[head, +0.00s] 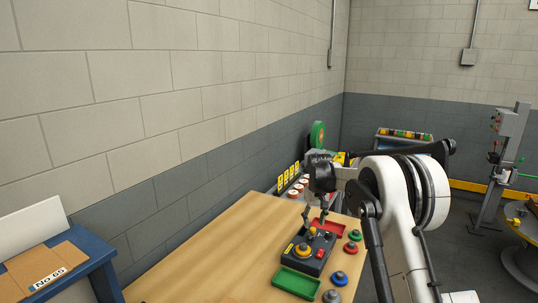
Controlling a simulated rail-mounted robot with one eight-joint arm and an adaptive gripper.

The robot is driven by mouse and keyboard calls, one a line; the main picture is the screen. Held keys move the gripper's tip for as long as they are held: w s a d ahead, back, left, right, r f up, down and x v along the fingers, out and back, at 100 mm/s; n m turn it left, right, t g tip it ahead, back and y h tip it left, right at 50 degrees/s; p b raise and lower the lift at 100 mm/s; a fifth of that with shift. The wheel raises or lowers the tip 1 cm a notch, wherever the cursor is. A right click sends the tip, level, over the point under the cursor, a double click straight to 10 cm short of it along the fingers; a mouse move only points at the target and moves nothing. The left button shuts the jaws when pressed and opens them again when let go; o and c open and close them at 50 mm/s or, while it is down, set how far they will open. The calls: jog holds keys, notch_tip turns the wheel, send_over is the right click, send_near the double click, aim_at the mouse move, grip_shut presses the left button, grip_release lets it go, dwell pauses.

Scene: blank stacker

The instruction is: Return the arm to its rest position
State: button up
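My gripper (315,218) is at the end of my white and black arm, pointing down over the wooden table (215,258). Its two fingers look spread apart, with nothing visible between them. Below the fingertips is a dark control box (309,262) with a yellow ring, a red part and small knobs on top. The gap between the fingertips and the box top is hard to judge from this angle. My arm reaches in from the right and hides part of the table's right side.
A green tray (296,282) and a red tray (333,227) flank the box. Red, green and blue knobs (338,279) stand along the right edge. A block wall runs behind. The table's left part is clear.

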jog(key=s+d+r+m+t+b, duration=0.1)
jog(key=s+r+t+b, duration=0.1)
jog(key=s+r, duration=0.85)
jog(key=s+d+r+m+t+b, duration=0.1)
jog(key=s+r+b, duration=0.1)
jog(key=s+r, duration=0.8)
jog(key=s+f+t+b, duration=0.1)
jog(key=s+f, duration=0.3)
jog(key=s, duration=0.6)
jog(key=s+f+t+b, duration=0.1)
jog(key=s+f, duration=0.3)
jog(key=s, duration=0.7)
jog(key=s+f+m+t+b, duration=0.1)
jog(key=s+f, duration=0.4)
jog(key=s, duration=0.5)
jog(key=shift+s+d+t+b, duration=0.15)
jog(key=shift+d+t+b, duration=0.2)
jog(key=shift+b, duration=0.5)
